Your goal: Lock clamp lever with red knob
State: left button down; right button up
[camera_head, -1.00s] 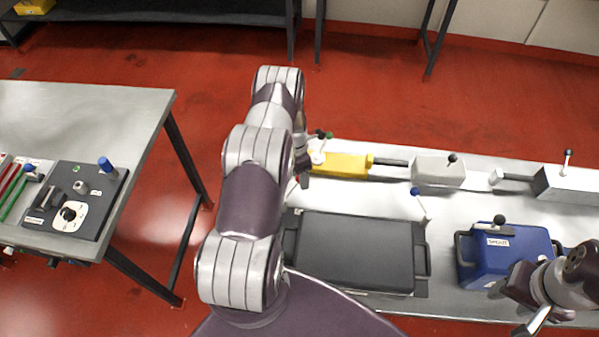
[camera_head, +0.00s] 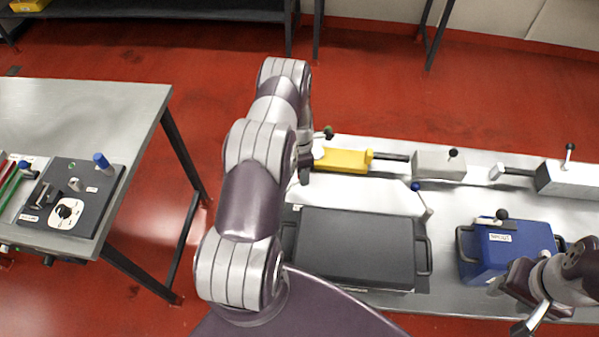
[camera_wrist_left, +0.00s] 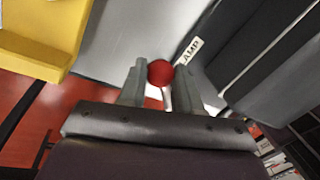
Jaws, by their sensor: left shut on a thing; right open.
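The red knob (camera_wrist_left: 160,72) sits between the two fingers of my left gripper (camera_wrist_left: 159,84) in the left wrist view. The gripper is shut on it. A short pale lever stem (camera_wrist_left: 167,99) shows just below the knob. A white label ending in "AMP" (camera_wrist_left: 191,49) lies beside the right finger. In the head view my left arm hides the knob and most of the left gripper, near the left end of the bench. My right gripper (camera_head: 515,305) is open at the lower right, near the blue box, with nothing seen in it.
A yellow block (camera_head: 342,160) stands behind the dark grey case (camera_head: 355,245). A blue-knobbed lever (camera_head: 420,195) rises at the case's right corner. The blue box (camera_head: 510,250) with a black-knobbed lever stands further right. A separate table (camera_head: 120,110) with a control panel stands left.

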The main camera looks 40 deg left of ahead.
pick_arm(q)
jog(key=shift+s+d+f+m+b, duration=0.15)
jog(key=shift+d+m+b, duration=0.3)
jog(key=shift+d+m, duration=0.35)
jog(key=shift+s+d+r+m+g+y+b, duration=0.25)
jog(key=shift+s+d+m, duration=0.4)
jog(key=shift+m, duration=0.7)
jog(key=shift+s+d+f+m+y+b, duration=0.1)
jog(key=shift+s+d+m+y+b, duration=0.2)
jog(key=shift+s+d+m+b, duration=0.7)
jog(key=shift+s+d+r+m+g+y+p, duration=0.2)
jog(key=shift+d+m, duration=0.25)
jog(key=shift+m, duration=1.2)
jog(key=shift+f, duration=0.15)
jog(key=c, duration=0.8)
grip_release()
